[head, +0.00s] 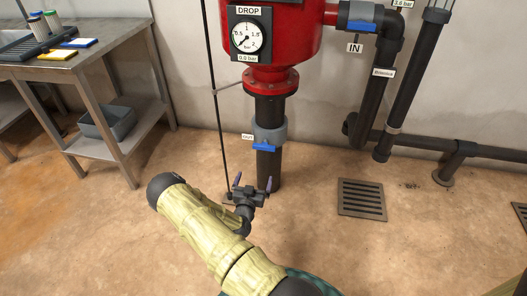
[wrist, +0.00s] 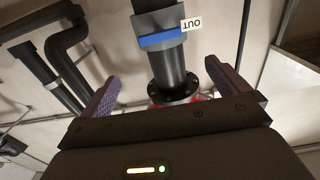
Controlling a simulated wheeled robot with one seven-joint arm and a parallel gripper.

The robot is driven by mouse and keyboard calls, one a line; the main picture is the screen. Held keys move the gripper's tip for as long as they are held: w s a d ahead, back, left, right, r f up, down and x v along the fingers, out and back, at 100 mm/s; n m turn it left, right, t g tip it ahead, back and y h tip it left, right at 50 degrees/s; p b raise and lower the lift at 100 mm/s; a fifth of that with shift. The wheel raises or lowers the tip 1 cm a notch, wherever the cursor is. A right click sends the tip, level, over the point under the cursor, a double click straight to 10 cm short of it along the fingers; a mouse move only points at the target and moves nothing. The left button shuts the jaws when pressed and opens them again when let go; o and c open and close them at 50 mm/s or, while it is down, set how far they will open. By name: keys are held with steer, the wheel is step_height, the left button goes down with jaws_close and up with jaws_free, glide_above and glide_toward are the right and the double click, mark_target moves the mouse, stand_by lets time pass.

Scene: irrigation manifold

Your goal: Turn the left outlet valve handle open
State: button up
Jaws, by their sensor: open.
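A valve tagged OUT sits on the black vertical pipe under the red tank. Its blue handle (head: 264,147) lies crosswise to the pipe. The handle also shows in the wrist view (wrist: 161,40), where the OUT tag is upside down. I see only this one valve tagged OUT and cannot tell whether it is the left one. My gripper (head: 253,182) is open and empty, with purple-grey fingers. In the head view it appears below the handle, in front of the pipe. In the wrist view its fingers (wrist: 161,85) are spread apart and not touching the handle.
The red tank (head: 270,35) carries a gauge (head: 251,37). A second blue handle (head: 362,26) is by the IN tag at upper right. Black pipes (head: 410,85) stand right. A metal workbench (head: 95,65) stands left. A floor grate (head: 362,198) lies right of the pipe.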

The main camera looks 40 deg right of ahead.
mark_target(263, 149)
steer(key=b+x, duration=0.5)
steer(key=x, duration=1.1)
steer(key=shift+d+f+b, duration=0.1)
steer(key=shift+d+b, duration=0.05)
steer(key=shift+b, duration=0.2)
steer(key=shift+w+d, duration=0.4)
steer(key=shift+c, duration=0.2)
steer(key=c, duration=0.7)
